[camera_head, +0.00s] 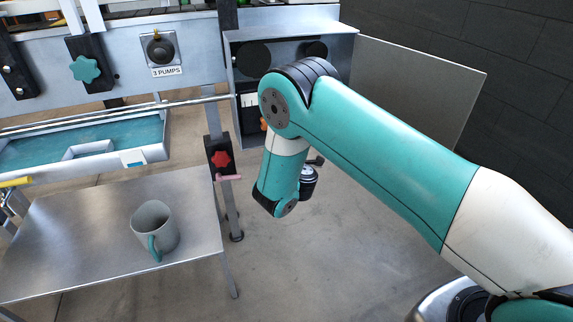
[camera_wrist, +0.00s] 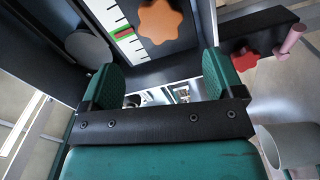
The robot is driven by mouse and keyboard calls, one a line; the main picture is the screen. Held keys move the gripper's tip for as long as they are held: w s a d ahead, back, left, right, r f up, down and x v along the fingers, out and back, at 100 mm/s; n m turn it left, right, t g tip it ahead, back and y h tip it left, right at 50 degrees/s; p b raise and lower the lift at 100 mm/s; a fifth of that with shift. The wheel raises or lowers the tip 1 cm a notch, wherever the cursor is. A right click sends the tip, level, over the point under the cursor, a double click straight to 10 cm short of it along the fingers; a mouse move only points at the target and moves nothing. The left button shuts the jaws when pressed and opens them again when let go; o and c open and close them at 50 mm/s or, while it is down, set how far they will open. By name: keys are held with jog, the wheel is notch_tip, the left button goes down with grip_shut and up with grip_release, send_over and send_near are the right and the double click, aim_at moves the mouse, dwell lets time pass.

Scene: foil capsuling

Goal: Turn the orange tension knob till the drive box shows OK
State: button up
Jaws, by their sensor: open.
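The orange knob (camera_wrist: 163,22) has a lobed rim and sits at the top of the wrist view, beyond my fingertips and roughly between them. My gripper (camera_wrist: 160,64) is open, its two green fingers wide apart and apart from the knob. A white scale (camera_wrist: 141,49) with black ticks and a green and red mark stands beside the knob. In the head view the open drive box (camera_head: 290,33) stands behind my arm, which hides much of its inside. Only a sliver of the orange knob (camera_head: 263,125) shows there. I see no readable OK.
The box's door (camera_head: 420,80) stands open to the right. A red knob (camera_head: 221,159) and a pink handle (camera_head: 230,178) sit on a post left of my wrist. A grey-green mug (camera_head: 156,222) stands on a steel table (camera_head: 80,235). The floor at right is clear.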

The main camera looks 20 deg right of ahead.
jog(key=s+b, duration=0.8)
jog(key=b, duration=0.5)
jog(key=shift+b, duration=0.4)
jog(key=shift+d, duration=0.1)
